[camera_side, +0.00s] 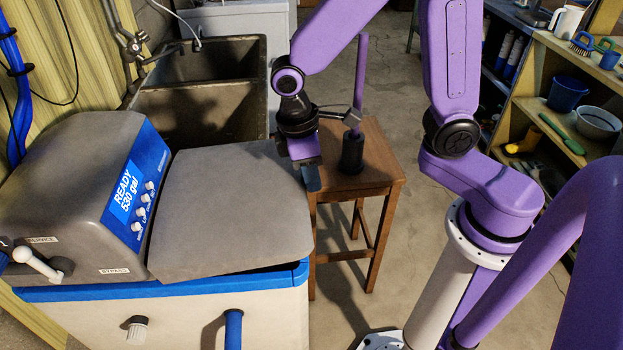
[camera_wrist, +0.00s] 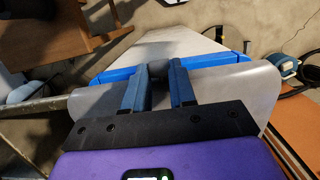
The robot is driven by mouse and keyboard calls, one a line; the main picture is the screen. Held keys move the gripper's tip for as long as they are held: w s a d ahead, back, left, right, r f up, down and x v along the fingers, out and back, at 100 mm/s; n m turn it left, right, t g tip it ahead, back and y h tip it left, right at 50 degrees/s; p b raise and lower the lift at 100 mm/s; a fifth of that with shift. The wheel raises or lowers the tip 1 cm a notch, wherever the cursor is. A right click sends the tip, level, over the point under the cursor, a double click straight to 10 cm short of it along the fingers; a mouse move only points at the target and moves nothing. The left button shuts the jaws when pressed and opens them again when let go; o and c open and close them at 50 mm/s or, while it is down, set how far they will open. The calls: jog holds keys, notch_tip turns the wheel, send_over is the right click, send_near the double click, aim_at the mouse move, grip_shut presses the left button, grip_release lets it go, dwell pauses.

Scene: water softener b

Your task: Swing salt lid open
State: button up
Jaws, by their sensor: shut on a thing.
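The grey salt lid (camera_side: 228,210) lies over the right part of the water softener (camera_side: 170,310). It looks almost closed, with a narrow dark gap above the blue rim at its front right. My gripper (camera_side: 311,178) is at the lid's right edge, pointing down. In the wrist view my gripper's blue fingers (camera_wrist: 157,76) are shut on a small grey tab at the lid's edge, and the lid (camera_wrist: 228,90) spreads to both sides behind them. The blue rim (camera_wrist: 212,63) shows beyond the lid. The fingertips are mostly hidden by my wrist in the side view.
A wooden stool (camera_side: 375,175) carrying a dark cylinder (camera_side: 351,152) with a purple rod stands close to the right of my gripper. A control head (camera_side: 75,195) with a display rises left of the lid. A stone sink (camera_side: 200,110) is behind. Shelves (camera_side: 545,105) stand at far right.

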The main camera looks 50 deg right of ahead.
jog(key=shift+w+r, duration=0.1)
jog(key=shift+r, duration=1.4)
jog(key=shift+r, duration=0.1)
notch_tip(320, 180, up, 8)
jog(key=w+a, duration=0.1)
jog(key=shift+w+a+r, duration=0.15)
jog(key=shift+w+a, duration=0.1)
jog(key=shift+a, duration=0.1)
jog(key=shift+r, duration=0.1)
